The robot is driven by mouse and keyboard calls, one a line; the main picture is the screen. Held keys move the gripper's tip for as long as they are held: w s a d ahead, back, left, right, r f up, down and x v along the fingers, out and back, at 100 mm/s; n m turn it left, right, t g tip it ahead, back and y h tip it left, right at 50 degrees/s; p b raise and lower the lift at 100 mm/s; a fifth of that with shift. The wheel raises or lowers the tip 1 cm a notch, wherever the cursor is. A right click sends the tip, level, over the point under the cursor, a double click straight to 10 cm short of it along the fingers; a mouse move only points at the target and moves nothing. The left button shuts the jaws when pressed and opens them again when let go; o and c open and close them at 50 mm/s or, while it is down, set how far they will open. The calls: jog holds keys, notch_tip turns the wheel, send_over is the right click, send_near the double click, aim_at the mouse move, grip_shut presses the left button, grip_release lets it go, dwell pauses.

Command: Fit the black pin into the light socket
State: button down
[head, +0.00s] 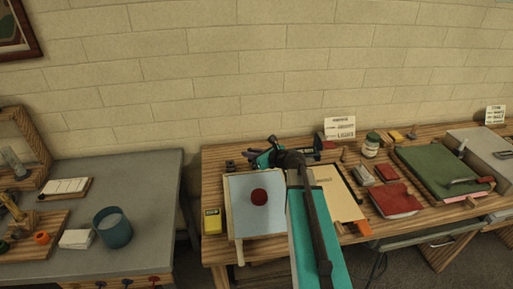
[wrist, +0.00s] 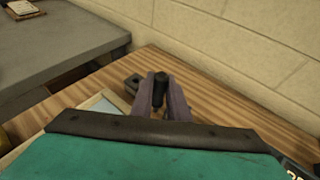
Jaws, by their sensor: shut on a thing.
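My gripper (wrist: 158,90) is shut on the black pin (wrist: 160,79), which stands between its two purple-grey fingers in the wrist view. The pin's dark top shows; its lower end is mostly hidden by the fingers. In the head view my gripper (head: 256,151) is over the back of the wooden bench, behind the pale blue tray, and the pin is too small to make out there. A small dark block (wrist: 131,83) with a hole lies just left of the fingers in the wrist view. I cannot make out a light socket in either view.
Small dark pieces (head: 230,165) lie behind the tray. A brick wall closes off the back. A jar (head: 371,146) and red books (head: 395,199) are to the right.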

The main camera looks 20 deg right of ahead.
jog(key=shift+w+d+m+h+p, duration=0.25)
jog(key=shift+w+d, duration=0.15)
jog(key=shift+d, duration=0.15)
jog(key=shift+w+d+m+h+p, duration=0.2)
jog(key=shift+w+d, duration=0.15)
jog(key=shift+d, duration=0.2)
jog(key=shift+w+d+m+h, duration=0.25)
jog(key=shift+w+d+h, duration=0.1)
jog(key=shift+d, duration=0.3)
dwell(0.3)
jog(key=shift+w+d+f+p, duration=0.1)
jog(key=shift+w+f+p, duration=0.1)
jog(key=shift+p, duration=0.1)
jog(key=shift+r, duration=0.1)
jog(key=shift+w+d+r, duration=0.1)
jog(key=shift+r, duration=0.05)
dwell(1.2)
jog(key=shift+f+b, duration=0.9)
jog(key=shift+f, duration=0.45)
dwell(0.8)
jog(key=c, duration=1.6)
grip_release()
jog(key=shift+c, duration=0.2)
